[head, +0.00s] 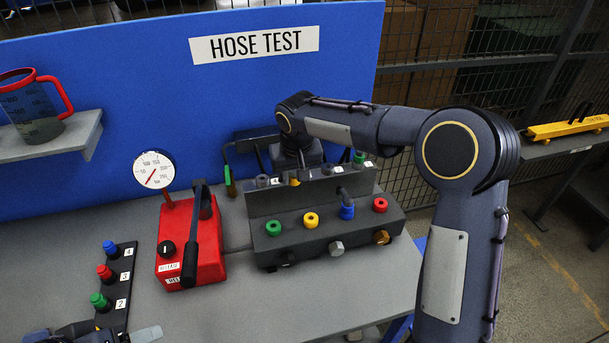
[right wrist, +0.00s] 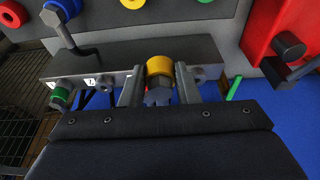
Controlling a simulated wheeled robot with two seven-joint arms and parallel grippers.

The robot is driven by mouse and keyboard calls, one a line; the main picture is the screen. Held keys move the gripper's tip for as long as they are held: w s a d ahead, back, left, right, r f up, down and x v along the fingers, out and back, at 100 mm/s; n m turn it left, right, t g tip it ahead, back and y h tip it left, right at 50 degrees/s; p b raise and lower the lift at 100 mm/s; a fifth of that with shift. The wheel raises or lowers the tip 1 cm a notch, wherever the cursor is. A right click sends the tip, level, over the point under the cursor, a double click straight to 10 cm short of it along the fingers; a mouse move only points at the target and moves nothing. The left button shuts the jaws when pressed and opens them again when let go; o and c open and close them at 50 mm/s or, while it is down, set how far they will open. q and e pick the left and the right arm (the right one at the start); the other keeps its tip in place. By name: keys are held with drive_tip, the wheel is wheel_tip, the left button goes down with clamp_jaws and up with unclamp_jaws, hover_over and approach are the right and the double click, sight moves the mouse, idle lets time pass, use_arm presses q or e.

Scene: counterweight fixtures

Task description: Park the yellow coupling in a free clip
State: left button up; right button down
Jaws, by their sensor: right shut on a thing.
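The yellow coupling (right wrist: 160,66), with a grey hex end, sits between the two fingers of my right gripper (right wrist: 158,88) in the right wrist view. The gripper is shut on it, at the raised rear rail (head: 315,196) of the dark block. In the head view a little of the yellow coupling (head: 294,179) shows below the gripper; its seating on the rail cannot be told. Grey clips (head: 262,181) show on the rail, and a green coupling (head: 359,158) sits near its right end. My left gripper (head: 125,335) shows partly at the bottom left; its jaws are unclear.
The block's front has green, yellow, blue and red ports (head: 311,220); a grey bent piece rises from the blue one. A red pump (head: 190,245) with gauge stands left. A numbered strip (head: 119,285) holds green, red and blue pieces. A blue panel (head: 120,120) stands behind.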

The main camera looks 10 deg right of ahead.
drive_tip(key=w+a, duration=0.7)
drive_tip(key=w, duration=0.4)
drive_tip(key=shift+a+p, duration=0.2)
drive_tip(key=shift+p, duration=0.15)
drive_tip(key=shift+w+f, duration=0.1)
drive_tip(key=shift+f+b, duration=0.3)
drive_tip(key=shift+f, duration=0.35)
drive_tip(key=shift+f, duration=0.1)
drive_tip(key=shift+s+b+x, duration=0.15)
drive_tip(key=shift+b+x, duration=0.3)
drive_tip(key=shift+x, duration=0.25)
drive_tip(key=shift+s+b+x, duration=0.2)
drive_tip(key=shift+b+x, duration=0.25)
drive_tip(key=shift+x, duration=0.2)
drive_tip(key=shift+f, duration=0.3)
drive_tip(key=shift+f+b, duration=0.3)
drive_tip(key=shift+f, duration=0.3)
